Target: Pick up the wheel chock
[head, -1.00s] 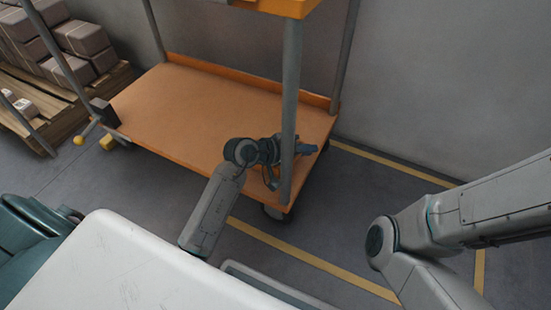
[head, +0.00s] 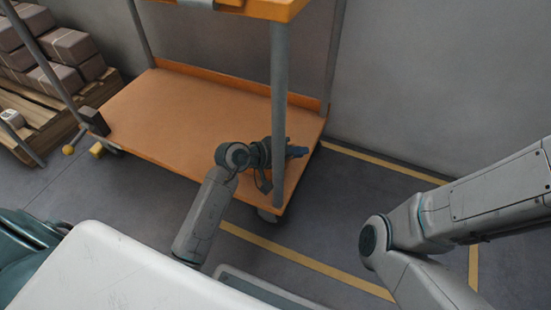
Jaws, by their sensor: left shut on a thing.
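My left gripper (head: 285,153) reaches in over the near right corner of the cart's lower shelf, partly hidden behind the cart's front right post (head: 279,110). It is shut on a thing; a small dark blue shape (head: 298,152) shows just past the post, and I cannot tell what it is. A small yellow block (head: 97,149) lies on the floor by the cart's left caster and may be the wheel chock. Only the links of my right arm show at the right; its gripper is out of view.
The orange cart (head: 190,110) stands against the grey wall. A wooden pallet with wrapped boxes (head: 68,46) is at the far left. A dark block (head: 94,121) sits at the cart's left corner, near a yellow knob (head: 68,150). The yellow-lined floor (head: 345,215) right of the cart is clear.

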